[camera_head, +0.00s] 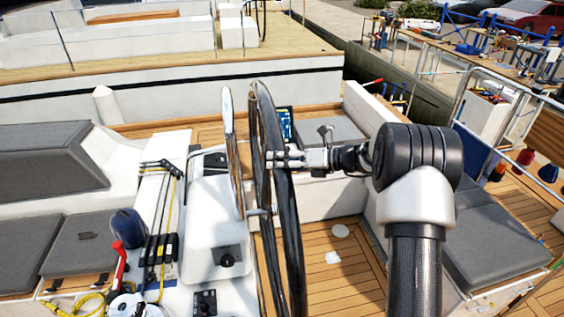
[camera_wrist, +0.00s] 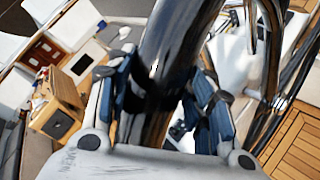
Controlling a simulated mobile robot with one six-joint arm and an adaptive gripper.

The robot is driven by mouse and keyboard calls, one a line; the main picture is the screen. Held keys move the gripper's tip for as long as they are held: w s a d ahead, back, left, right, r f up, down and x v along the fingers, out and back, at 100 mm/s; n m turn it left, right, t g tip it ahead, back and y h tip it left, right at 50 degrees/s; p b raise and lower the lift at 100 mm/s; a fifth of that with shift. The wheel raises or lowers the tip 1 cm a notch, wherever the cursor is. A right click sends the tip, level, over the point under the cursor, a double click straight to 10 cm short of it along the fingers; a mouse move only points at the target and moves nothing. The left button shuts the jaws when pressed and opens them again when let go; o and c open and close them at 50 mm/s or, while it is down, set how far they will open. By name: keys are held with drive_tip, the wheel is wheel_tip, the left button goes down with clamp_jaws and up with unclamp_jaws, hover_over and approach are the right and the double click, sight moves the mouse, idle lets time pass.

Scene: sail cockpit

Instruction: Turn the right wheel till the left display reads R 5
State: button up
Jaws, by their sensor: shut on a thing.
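The steering wheel (camera_head: 291,235) stands upright, seen nearly edge-on, with a dark glossy rim. My gripper (camera_head: 272,158) comes from the right and is shut on this rim. In the wrist view, the dark rim (camera_wrist: 168,50) runs between the blue finger pads of my gripper (camera_wrist: 160,100). A lit blue display (camera_head: 286,123) shows just behind the wheel, partly hidden by the rim. Its reading is too small to make out, and I cannot tell whether it is the left display.
A white pedestal (camera_head: 212,225) with a small black knob (camera_head: 227,259) stands left of the wheel, beside a curved metal rail (camera_head: 228,120). Ropes and clutches (camera_head: 160,250) lie further left. Grey cushions (camera_head: 500,250) are at the right. Wooden deck (camera_head: 335,285) is mostly bare below.

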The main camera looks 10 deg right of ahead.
drive_tip(key=o, duration=1.2)
drive_tip(key=shift+a+r, duration=0.2)
drive_tip(key=shift+r, duration=0.05)
drive_tip(key=shift+c, duration=0.2)
drive_tip(key=shift+o, duration=1.2)
drive_tip(key=shift+s+a, duration=0.1)
drive_tip(key=shift+f, duration=0.1)
drive_tip(key=shift+s+d, duration=0.1)
drive_tip(key=shift+d, duration=0.25)
drive_tip(key=v, duration=1.1)
drive_tip(key=shift+d+r, duration=0.2)
drive_tip(key=shift+r, duration=0.05)
drive_tip(key=shift+s, duration=0.1)
